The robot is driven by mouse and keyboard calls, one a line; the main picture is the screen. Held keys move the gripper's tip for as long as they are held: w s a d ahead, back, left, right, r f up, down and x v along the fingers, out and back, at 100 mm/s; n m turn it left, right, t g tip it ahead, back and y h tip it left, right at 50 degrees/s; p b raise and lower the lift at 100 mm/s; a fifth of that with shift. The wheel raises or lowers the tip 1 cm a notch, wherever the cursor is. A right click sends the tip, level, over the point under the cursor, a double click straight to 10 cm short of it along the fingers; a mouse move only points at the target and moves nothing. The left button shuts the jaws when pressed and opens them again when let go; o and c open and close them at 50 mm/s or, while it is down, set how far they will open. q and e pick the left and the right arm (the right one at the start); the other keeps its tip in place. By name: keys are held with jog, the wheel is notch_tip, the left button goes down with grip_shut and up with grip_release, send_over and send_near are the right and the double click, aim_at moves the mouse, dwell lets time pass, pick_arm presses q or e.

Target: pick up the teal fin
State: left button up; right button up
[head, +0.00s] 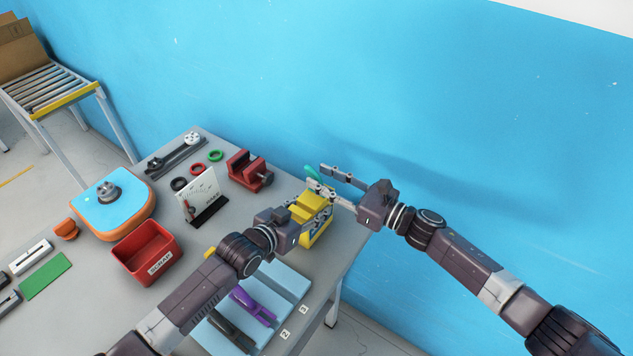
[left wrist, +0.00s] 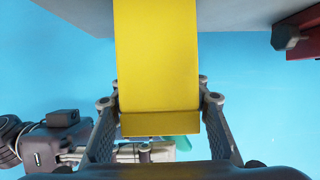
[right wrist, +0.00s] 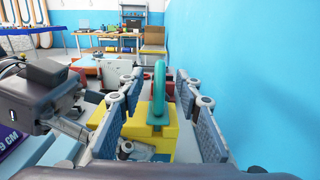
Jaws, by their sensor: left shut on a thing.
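The teal fin (head: 312,171) stands up at the top of a yellow block (head: 318,228) near the table's back right edge. In the right wrist view the fin (right wrist: 159,88) is upright between the fingers of my right gripper (right wrist: 158,100), which are apart with gaps on both sides. My right gripper (head: 328,178) reaches in from the right in the head view. My left gripper (left wrist: 160,108) is shut on the yellow block (left wrist: 157,60), with a finger on each side. A bit of teal (left wrist: 181,147) shows below the block there. The fin's base is partly hidden.
A red vise (head: 246,172) and a white gauge stand (head: 199,194) are left of the yellow block. A red scrap bin (head: 146,254) and an orange-blue device (head: 113,204) are farther left. A pale blue mat (head: 285,284) holds purple and black pieces. The blue wall is close behind.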

aim_at(316, 173)
pick_arm(q)
jog(key=shift+w+a, duration=0.1)
pick_arm(e)
jog(key=shift+x, duration=1.25)
jog(key=shift+d, duration=0.1)
jog(key=shift+c, duration=1.2)
grip_shut()
notch_tip(316, 173, up, 10)
pick_arm(q)
jog(key=o, duration=1.2)
jog(key=shift+o, duration=0.2)
